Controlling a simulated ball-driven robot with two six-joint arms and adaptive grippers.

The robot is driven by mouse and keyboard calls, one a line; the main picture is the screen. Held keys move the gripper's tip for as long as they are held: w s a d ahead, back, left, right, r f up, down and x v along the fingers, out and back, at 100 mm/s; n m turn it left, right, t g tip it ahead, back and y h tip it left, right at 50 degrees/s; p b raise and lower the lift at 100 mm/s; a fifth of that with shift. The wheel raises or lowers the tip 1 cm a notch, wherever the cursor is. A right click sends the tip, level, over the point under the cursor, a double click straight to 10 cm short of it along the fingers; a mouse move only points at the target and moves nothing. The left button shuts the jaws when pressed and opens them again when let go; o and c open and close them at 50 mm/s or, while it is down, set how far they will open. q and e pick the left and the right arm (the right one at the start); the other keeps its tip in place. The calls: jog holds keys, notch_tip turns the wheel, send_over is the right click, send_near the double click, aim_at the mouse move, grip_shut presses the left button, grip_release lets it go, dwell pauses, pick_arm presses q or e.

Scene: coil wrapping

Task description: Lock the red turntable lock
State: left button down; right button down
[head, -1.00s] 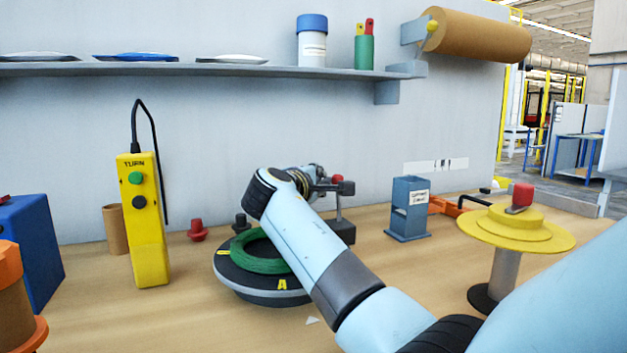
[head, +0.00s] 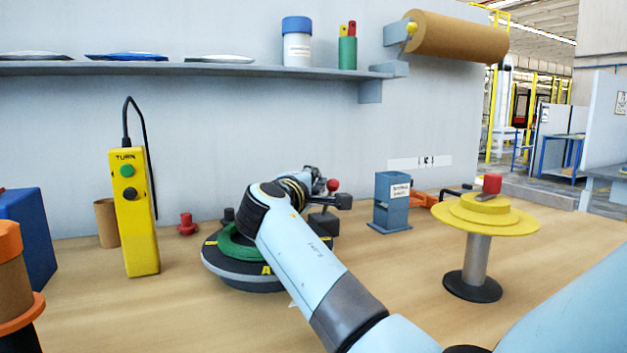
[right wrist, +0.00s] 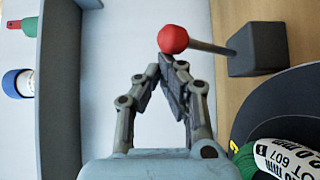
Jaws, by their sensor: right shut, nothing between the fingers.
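The red turntable lock has a red ball knob (head: 333,184) on a rod above a dark block (head: 323,223), behind the right side of the turntable. In the right wrist view, the red knob (right wrist: 173,39) is at the top, with its rod running right to the dark block (right wrist: 257,50). My right gripper (head: 343,201) is shut and empty. Its fingertips (right wrist: 168,62) are right at the knob; I cannot tell whether they touch. The black turntable (head: 222,268) carries a green coil (head: 232,245), partly hidden by my right arm. My left gripper is out of view.
A yellow TURN pendant (head: 133,210) stands left of the turntable. A blue-grey holder (head: 392,205) and a yellow round stand (head: 485,220) are to the right. A shelf (head: 200,70) and a brown roll (head: 455,37) are on the wall. The front table is clear.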

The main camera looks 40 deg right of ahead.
jog(key=shift+s+f, duration=0.1)
jog(key=shift+f, duration=0.1)
dwell(0.3)
jog(key=v, duration=0.7)
jog(key=shift+s+a+r, duration=0.1)
jog(key=shift+a, duration=0.15)
